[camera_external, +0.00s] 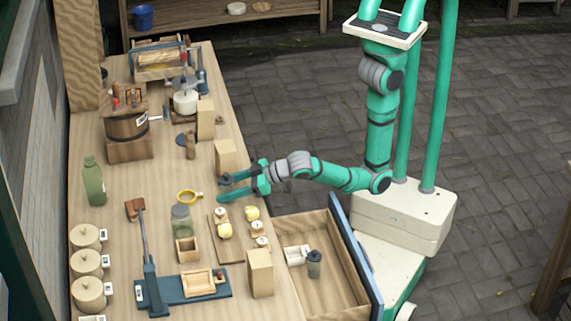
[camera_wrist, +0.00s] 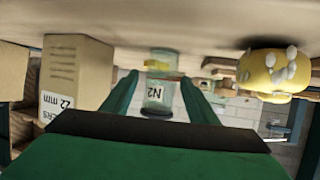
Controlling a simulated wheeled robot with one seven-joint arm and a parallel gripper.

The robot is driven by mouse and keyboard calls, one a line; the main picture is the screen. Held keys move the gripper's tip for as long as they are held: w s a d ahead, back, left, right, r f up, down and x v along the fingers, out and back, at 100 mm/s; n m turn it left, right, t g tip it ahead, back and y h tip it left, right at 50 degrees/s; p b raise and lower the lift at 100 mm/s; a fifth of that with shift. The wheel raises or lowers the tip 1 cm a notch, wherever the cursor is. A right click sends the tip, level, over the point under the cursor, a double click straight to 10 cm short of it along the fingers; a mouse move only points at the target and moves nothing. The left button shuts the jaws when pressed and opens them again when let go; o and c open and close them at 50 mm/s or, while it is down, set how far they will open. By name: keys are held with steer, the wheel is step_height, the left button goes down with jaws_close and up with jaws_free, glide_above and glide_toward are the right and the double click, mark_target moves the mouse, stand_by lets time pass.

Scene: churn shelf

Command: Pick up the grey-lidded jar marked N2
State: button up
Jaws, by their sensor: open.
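A clear glass jar with a greyish lid (camera_external: 182,217) stands upright on the bench, left of and nearer the camera than my gripper. In the wrist view, which looks upside down, a glass jar (camera_wrist: 157,94) with a white label reading N2 shows between my fingers, some way beyond the tips. It has something yellow at or behind its base. My gripper (camera_external: 223,189) is open and empty, low over the bench's right edge and pointing left. Its fingers (camera_wrist: 161,84) do not touch the jar. The label is not readable in the external view.
A yellow ring-shaped strainer (camera_external: 189,197) lies by the jar. A board (camera_external: 228,247) with yellow pieces is near my gripper. A wooden block (camera_external: 226,156) stands just behind it. A small wooden box (camera_external: 187,250) is in front of the jar. An open drawer (camera_external: 345,285) holds a dark-lidded container (camera_external: 314,268).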

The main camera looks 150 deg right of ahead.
steer(key=c, duration=1.2)
